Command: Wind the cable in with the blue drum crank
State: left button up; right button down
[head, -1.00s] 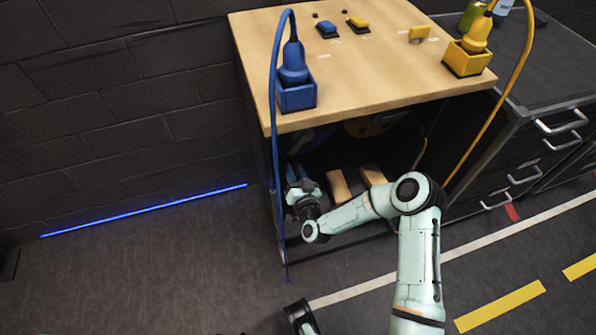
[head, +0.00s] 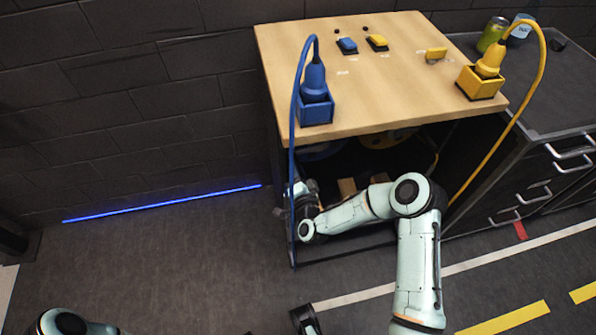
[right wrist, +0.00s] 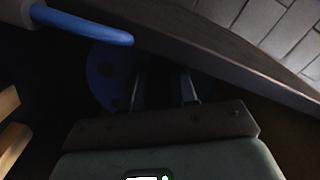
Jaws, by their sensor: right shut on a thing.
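My right gripper (head: 302,194) reaches into the open space under the wooden bench top, near its left side, partly behind the hanging blue cable (head: 293,160). The blue drum (head: 322,150) is in shadow under the top. It also shows in the right wrist view (right wrist: 103,78), behind the two fingers (right wrist: 165,92). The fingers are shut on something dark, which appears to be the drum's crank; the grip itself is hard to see. The blue cable runs from a blue plug (head: 314,80) in a blue socket box (head: 316,112).
A yellow drum (head: 387,139) sits right of the blue one. Wooden blocks (head: 347,187) stand below. A yellow plug (head: 490,60) and its cable are at the right. Blue (head: 347,45) and yellow (head: 377,41) buttons are on the top. A drawer cabinet (head: 560,110) adjoins it.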

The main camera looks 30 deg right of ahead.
pick_arm(q)
jog(key=shift+s+d+r, duration=0.15)
jog(key=shift+s+r, duration=0.2)
jog(key=shift+s, duration=0.05)
pick_arm(e)
jog(key=shift+r, duration=0.85)
jog(key=shift+d, duration=0.1)
jog(key=c, duration=0.9)
grip_release()
pick_arm(q)
jog(key=shift+s, duration=0.15)
pick_arm(e)
jog(key=shift+f, duration=0.15)
